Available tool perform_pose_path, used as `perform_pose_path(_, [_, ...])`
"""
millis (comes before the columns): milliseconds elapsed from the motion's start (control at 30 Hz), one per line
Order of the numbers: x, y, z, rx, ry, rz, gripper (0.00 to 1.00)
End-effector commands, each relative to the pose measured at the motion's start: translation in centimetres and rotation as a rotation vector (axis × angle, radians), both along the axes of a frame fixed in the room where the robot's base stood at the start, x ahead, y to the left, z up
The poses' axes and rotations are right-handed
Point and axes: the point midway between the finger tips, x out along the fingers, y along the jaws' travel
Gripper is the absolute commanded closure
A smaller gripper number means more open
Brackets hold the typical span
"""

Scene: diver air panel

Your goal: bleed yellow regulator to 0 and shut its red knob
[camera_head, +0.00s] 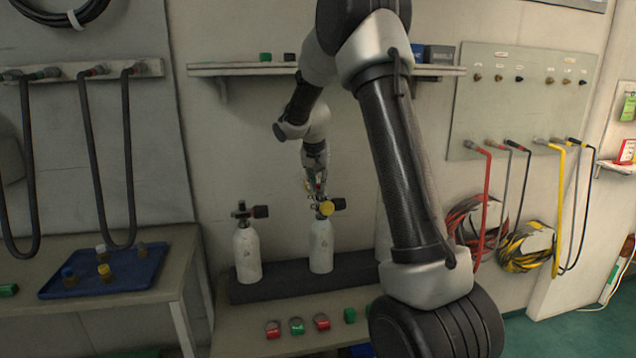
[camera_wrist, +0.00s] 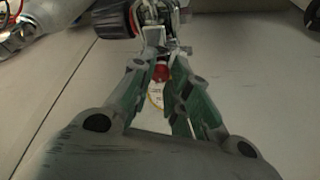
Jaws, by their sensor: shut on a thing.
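Two white cylinders stand on a dark base. The right cylinder (camera_head: 321,247) carries the yellow regulator (camera_head: 327,208), with a black knob to its right. My gripper (camera_head: 317,190) is just above this regulator, pointing down at it. In the wrist view my gripper (camera_wrist: 166,58) has its fingers closed in around the small red knob (camera_wrist: 161,72). Part of a pale, yellow-edged gauge face (camera_wrist: 156,94) shows between the fingers. The fingers hide much of the knob, and the gauge reading is too small to tell.
The left cylinder (camera_head: 247,254) with a black-knobbed valve stands close by. A shelf (camera_head: 230,70) is above, behind my arm. Several small red and green items lie on the bench in front. A blue tray (camera_head: 120,283) is at left, and coiled hoses hang at right.

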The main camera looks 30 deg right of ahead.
Motion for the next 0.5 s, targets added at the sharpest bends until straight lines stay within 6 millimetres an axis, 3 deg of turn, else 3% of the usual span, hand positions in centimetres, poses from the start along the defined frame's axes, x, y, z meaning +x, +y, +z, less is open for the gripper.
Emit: perform_pose_path(500, [-0.06,-0.09,0.05,0.000,-0.001,0.135,1.00])
